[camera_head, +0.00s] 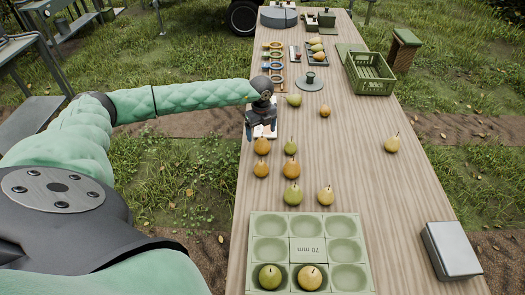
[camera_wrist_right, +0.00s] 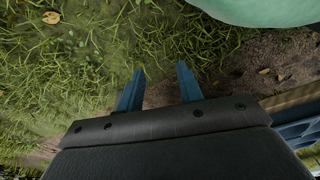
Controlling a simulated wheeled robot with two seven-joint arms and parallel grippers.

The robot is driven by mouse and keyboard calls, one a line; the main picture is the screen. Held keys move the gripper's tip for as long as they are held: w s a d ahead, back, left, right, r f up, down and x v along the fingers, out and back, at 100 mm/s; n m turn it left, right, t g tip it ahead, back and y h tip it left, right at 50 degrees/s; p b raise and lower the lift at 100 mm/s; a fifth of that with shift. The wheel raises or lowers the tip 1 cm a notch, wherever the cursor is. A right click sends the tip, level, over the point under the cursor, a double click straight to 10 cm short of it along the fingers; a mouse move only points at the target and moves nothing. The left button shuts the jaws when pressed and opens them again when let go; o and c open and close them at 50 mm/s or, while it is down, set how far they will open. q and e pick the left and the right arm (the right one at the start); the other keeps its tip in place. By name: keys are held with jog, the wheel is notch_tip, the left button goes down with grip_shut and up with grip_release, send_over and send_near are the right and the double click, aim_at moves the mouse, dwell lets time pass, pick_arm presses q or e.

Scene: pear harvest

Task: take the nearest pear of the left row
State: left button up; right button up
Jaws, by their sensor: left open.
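The left row shows two orange-brown pears near the table's left edge; the nearest pear (camera_head: 261,169) lies just in front of the farther one (camera_head: 262,146). My left gripper (camera_head: 262,133) is open and points down just beyond the farther pear; its fingertips are small and partly hard to make out. A pale card-like thing shows around its fingers. My right gripper (camera_wrist_right: 158,88) is open and empty over grass in the right wrist view; it is outside the head view.
Beside the row stand a green pear (camera_head: 290,146), an orange one (camera_head: 291,168) and more pears. A sectioned tray (camera_head: 291,222) with two pears is at the near end. A green crate (camera_head: 371,87) and a grey box (camera_head: 452,250) stand right.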

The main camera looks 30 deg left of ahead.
aim_at(261, 137)
pick_arm(q)
jog(key=shift+f, duration=0.6)
jog(key=shift+f+p, duration=0.8)
jog(key=shift+f, duration=0.3)
notch_tip(261, 137, down, 4)
jog(key=p, duration=0.2)
jog(key=shift+r+p, duration=0.2)
jog(key=shift+p, duration=0.2)
jog(key=shift+w+f, duration=0.1)
jog(key=shift+f, duration=0.55)
pick_arm(e)
jog(key=s+d+f, duration=0.3)
jog(key=s+f, duration=0.1)
jog(key=s, duration=0.3)
jog(key=shift+f, duration=0.35)
pick_arm(q)
jog(key=c, duration=1.2)
pick_arm(e)
jog(key=shift+f, duration=0.1)
